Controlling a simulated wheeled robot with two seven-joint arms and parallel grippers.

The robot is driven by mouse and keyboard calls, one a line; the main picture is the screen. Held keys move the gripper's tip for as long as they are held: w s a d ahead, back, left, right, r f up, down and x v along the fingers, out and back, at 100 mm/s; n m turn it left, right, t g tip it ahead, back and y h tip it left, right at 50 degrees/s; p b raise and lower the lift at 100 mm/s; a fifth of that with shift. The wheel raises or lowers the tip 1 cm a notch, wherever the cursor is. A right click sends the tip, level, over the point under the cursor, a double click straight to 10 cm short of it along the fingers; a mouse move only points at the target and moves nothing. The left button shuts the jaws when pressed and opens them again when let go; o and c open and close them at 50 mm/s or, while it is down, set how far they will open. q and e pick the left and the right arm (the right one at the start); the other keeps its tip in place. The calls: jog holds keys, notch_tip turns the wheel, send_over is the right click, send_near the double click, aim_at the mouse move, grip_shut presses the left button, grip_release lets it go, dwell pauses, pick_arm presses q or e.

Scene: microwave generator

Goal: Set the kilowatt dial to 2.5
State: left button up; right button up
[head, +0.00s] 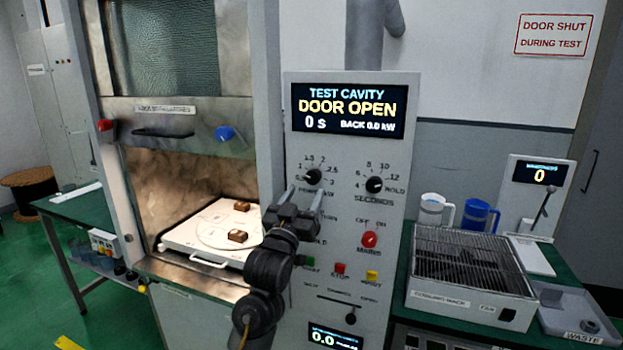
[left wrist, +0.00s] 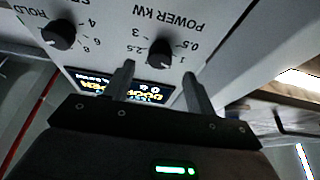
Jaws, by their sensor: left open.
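The kilowatt dial (head: 313,177) is a black knob at the upper left of the grey control panel, with numbers around it. It also shows, upside down, in the left wrist view (left wrist: 160,53) under the words POWER KW. I cannot read its pointer setting surely. My left gripper (head: 304,193) is open and empty just below the dial. In the left wrist view its fingertips (left wrist: 159,72) point toward the dial, one to each side, and do not appear to touch it. My right gripper is not in view.
The seconds dial (head: 374,184) sits right of the kilowatt dial. The display (head: 350,108) reads DOOR OPEN, 0 s, BACK 0.0 kW. The red mains knob (head: 369,239) is lower. At left, the open cavity holds a white tray (head: 185,238) with brown blocks. A cooling rack (head: 470,262) stands right.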

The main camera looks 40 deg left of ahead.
aim_at(312, 180)
pick_arm(q)
jog(key=p+x, duration=0.1)
jog(key=x, duration=0.4)
jog(key=shift+w, duration=0.1)
jog(key=c, duration=0.4)
jog(key=shift+f, duration=0.1)
jog(key=c, duration=0.6)
jog(key=shift+m, duration=0.3)
